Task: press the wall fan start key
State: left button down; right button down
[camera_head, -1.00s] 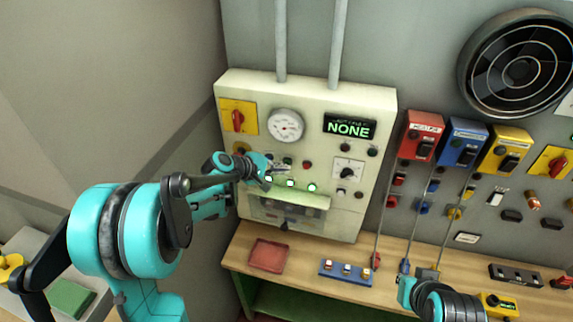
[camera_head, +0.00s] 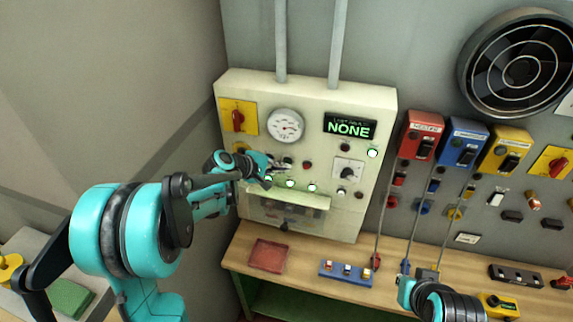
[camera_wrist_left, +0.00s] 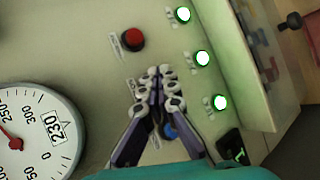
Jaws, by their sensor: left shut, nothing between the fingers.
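The wall fan (camera_head: 517,62) is a dark round grille at the upper right in the head view. The cream control panel (camera_head: 233,88) has a red button (camera_head: 307,165), also seen in the left wrist view (camera_wrist_left: 132,39). A dark button (camera_head: 287,161) sits left of it. I cannot read which key starts the fan. My left gripper (camera_head: 268,175) is shut and empty in front of the button row; in the left wrist view its fingertips (camera_wrist_left: 160,73) lie below the red button and partly cover a blue button (camera_wrist_left: 170,131). Whether they touch the panel is unclear.
Three lit green lamps (camera_head: 290,183) run below the buttons, above a projecting ledge (camera_head: 290,198). A gauge (camera_head: 285,125) and a display reading NONE (camera_head: 349,127) are above. A lit green lamp (camera_head: 372,153) is at right. A red tray (camera_head: 268,256) lies on the bench.

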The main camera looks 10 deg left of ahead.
pick_arm(q)
jog(key=shift+s, duration=0.8)
jog(key=shift+s+a, duration=0.1)
jog(key=shift+s, duration=2.4)
jog(key=shift+b, duration=0.3)
jog(key=s+f+m+g+y+b, duration=0.1)
jog(key=s+f+m+y+b, duration=0.2)
jog(key=s+f+b, duration=0.9)
jog(key=s+f+m+g+y+b, duration=0.1)
jog(key=s+f+m+y+b, duration=0.2)
jog(key=s+f+m+b, duration=0.6)
notch_tip(320, 180, down, 9)
jog(key=s+b, duration=0.2)
jog(key=b, duration=0.7)
jog(key=shift+s+d+y, duration=0.2)
jog(key=shift+s+y, duration=0.15)
jog(key=shift+y, duration=0.05)
